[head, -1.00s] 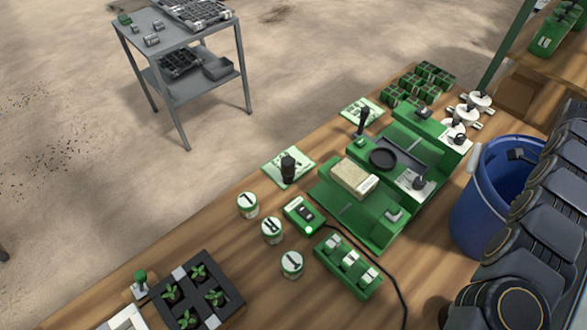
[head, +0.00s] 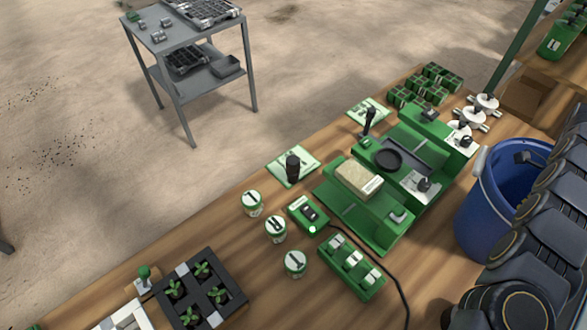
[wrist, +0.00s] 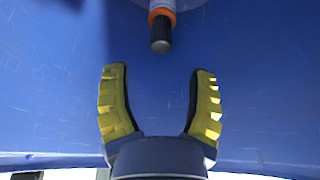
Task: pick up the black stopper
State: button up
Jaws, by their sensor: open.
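A black upright piece (head: 293,169) stands on a green-and-white card on the bench in the head view. A black-handled piece (head: 369,122) stands farther back, and a round black disc (head: 388,160) sits on the green station. I cannot tell for sure which is the black stopper. My gripper (wrist: 160,98) shows in the wrist view with two yellow-ribbed fingers spread apart and nothing between them. Beyond the fingertips hangs a pale rod with an orange collar and a black tip (wrist: 161,42). I cannot make out my gripper in the head view.
A blue surface (wrist: 60,100) fills the wrist view. A blue bucket (head: 480,215) stands right of the green station (head: 345,203). White-lidded pots (head: 276,230), a seedling tray (head: 236,298) and a green rack (head: 350,268) stand on the bench (head: 225,240). A grey cart (head: 180,95) stands behind.

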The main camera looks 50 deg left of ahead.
jog(key=shift+o, duration=1.1)
